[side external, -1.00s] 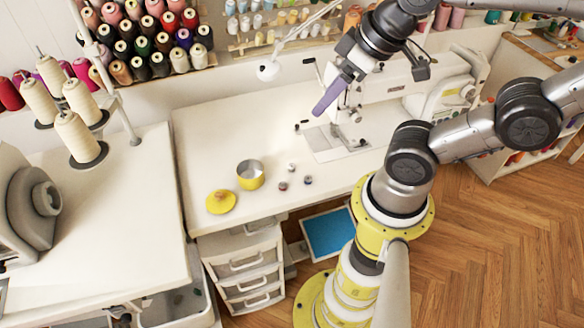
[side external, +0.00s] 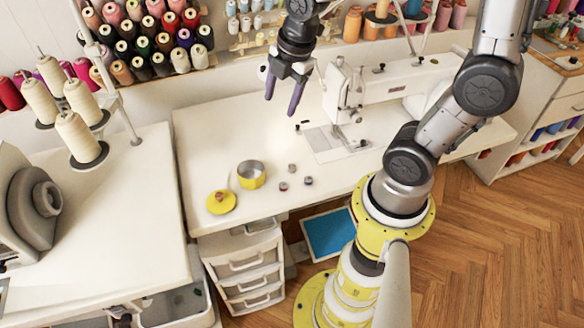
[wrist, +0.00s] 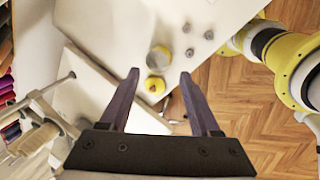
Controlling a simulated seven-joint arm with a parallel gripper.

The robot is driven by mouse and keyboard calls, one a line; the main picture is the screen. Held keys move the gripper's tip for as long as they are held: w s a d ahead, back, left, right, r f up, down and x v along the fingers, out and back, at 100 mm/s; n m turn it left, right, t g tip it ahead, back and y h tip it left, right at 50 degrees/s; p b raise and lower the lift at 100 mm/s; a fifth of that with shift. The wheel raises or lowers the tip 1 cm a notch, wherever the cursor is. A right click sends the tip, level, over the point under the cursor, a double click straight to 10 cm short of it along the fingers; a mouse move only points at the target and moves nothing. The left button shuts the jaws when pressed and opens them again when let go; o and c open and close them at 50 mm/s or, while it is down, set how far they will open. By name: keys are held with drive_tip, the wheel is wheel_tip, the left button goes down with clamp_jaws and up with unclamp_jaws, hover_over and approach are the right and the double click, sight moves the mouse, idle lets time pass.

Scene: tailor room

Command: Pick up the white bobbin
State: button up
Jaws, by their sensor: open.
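Several small bobbins lie on the white table right of the yellow tin: a back one (side external: 291,168), a front one (side external: 283,186) and a right one (side external: 308,181). They look greyish and small; I cannot tell surely which is white. In the wrist view they show at the top, right of centre: one (wrist: 186,27), another (wrist: 208,34) and a third (wrist: 189,52). My gripper (side external: 281,105) is open and empty, high above the table's back part, fingers pointing down. In the wrist view its two purple-grey fingers (wrist: 160,72) are spread wide, with the bobbins beyond them.
A white sewing machine (side external: 385,90) stands to the right. Thread racks (side external: 150,45) line the back wall. The table between tin and back wall is clear.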

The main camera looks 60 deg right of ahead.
sight(292, 168)
drive_tip(key=d+f+g, duration=0.1)
drive_tip(key=f, duration=0.6)
drive_tip(key=d+f+g, duration=0.1)
drive_tip(key=f, duration=0.7)
drive_tip(key=s+d+f+g, duration=0.1)
drive_tip(key=f, duration=0.7)
drive_tip(key=shift+d+y, duration=0.2)
drive_tip(key=shift+y, duration=0.1)
clamp_jaws()
